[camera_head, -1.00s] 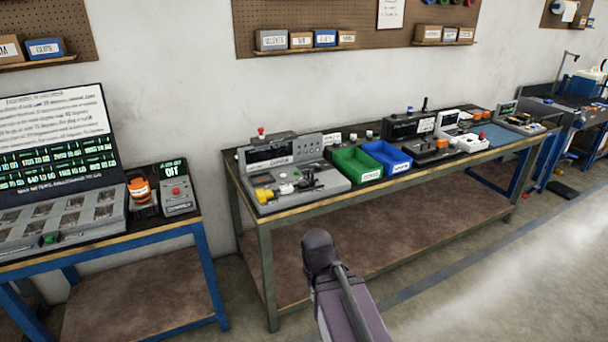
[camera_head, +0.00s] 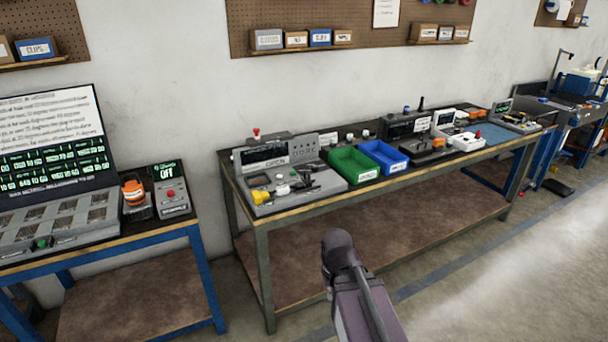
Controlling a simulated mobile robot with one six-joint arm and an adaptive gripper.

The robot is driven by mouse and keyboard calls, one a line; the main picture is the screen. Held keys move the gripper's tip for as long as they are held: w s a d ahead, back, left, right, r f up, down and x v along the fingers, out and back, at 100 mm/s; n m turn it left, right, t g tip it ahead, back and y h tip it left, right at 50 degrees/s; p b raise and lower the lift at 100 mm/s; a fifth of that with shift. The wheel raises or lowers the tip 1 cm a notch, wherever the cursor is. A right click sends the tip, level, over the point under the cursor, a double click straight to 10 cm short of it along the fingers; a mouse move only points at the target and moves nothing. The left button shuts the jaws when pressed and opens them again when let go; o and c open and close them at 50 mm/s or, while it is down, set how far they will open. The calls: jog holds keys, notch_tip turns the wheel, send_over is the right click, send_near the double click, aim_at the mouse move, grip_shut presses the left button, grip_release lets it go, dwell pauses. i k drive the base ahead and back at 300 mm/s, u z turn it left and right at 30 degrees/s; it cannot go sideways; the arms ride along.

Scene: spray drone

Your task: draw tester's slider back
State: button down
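A grey tester-like unit (camera_head: 284,174) stands at the left end of the middle bench. Its upright back panel carries a dark display that seems to read OPEN. On its sloped top are a yellow knob (camera_head: 261,197), white knobs (camera_head: 282,189) and a small dark mechanism (camera_head: 303,183). Which part is the slider is too small to tell. A red button (camera_head: 256,132) sticks up behind the unit. Part of my arm shows at the lower middle, in front of the bench and apart from the unit. My gripper is not in view.
Green (camera_head: 353,166) and blue (camera_head: 384,156) bins stand right of the unit, with more devices beyond. A blue-framed bench (camera_head: 192,262) at left holds a screen, a case and a box reading OFF (camera_head: 172,196). Floor between the benches is clear.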

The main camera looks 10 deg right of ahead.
aim_at(308, 184)
jog(key=u, duration=0.05)
jog(key=i, duration=1)
jog(key=z, duration=0.05)
